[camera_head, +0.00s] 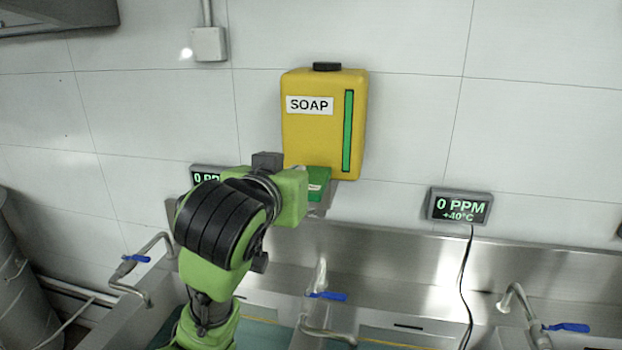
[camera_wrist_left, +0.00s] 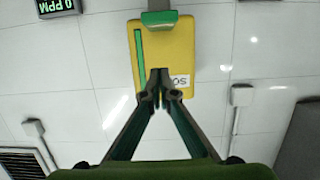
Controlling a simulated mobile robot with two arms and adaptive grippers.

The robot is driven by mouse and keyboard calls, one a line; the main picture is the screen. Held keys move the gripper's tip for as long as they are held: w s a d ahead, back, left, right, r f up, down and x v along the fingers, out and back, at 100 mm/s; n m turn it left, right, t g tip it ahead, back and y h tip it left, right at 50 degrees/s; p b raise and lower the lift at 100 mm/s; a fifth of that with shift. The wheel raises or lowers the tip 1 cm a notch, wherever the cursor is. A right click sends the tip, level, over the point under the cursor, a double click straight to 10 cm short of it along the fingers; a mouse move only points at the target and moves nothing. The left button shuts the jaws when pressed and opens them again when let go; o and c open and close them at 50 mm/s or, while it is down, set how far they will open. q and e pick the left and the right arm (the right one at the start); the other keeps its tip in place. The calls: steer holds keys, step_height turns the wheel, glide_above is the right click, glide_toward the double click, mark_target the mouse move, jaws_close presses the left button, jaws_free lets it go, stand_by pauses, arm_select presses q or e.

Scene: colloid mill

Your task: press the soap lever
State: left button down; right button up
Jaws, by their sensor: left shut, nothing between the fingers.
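The yellow soap dispenser (camera_head: 315,135) hangs on the tiled wall, with a SOAP label, a black cap and a green vertical strip. Its green lever (camera_head: 318,181) is at the bottom, partly hidden by my left arm. The left wrist view shows the dispenser (camera_wrist_left: 182,55) upside down, with the lever (camera_wrist_left: 159,18) at the top edge. There my left gripper (camera_wrist_left: 160,75) is shut and empty, its tips in front of the dispenser's body near the label and apart from the lever in the picture. In the head view its fingers are hidden behind the wrist. My right gripper is not in view.
A steel sink with taps (camera_head: 322,290) and blue handles runs below. A 0 PPM display (camera_head: 460,206) with a hanging cable is on the wall at right; another (camera_head: 205,177) is partly behind my arm. A grey wall box (camera_head: 208,44) is at upper left.

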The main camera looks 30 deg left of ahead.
arm_select(q)
steer(key=s, duration=0.1)
steer(key=p, duration=0.3)
glide_toward(313, 182)
steer(key=w+a+r, duration=0.1)
steer(key=w+r, duration=0.3)
steer(key=shift+w+a+f+p, duration=0.1)
steer(key=shift+w+f+p, duration=0.1)
steer(key=shift+f, duration=0.35)
steer(key=shift+w+a+f+p, duration=0.1)
steer(key=shift+w+f+p, duration=0.1)
steer(key=shift+f, duration=0.4)
steer(key=shift+s+f, duration=0.25)
steer(key=shift+f, duration=0.75)
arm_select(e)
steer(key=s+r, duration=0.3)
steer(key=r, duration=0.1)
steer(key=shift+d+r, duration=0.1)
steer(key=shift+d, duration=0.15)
arm_select(q)
steer(key=shift+w+f, duration=0.1)
steer(key=shift+w, duration=0.05)
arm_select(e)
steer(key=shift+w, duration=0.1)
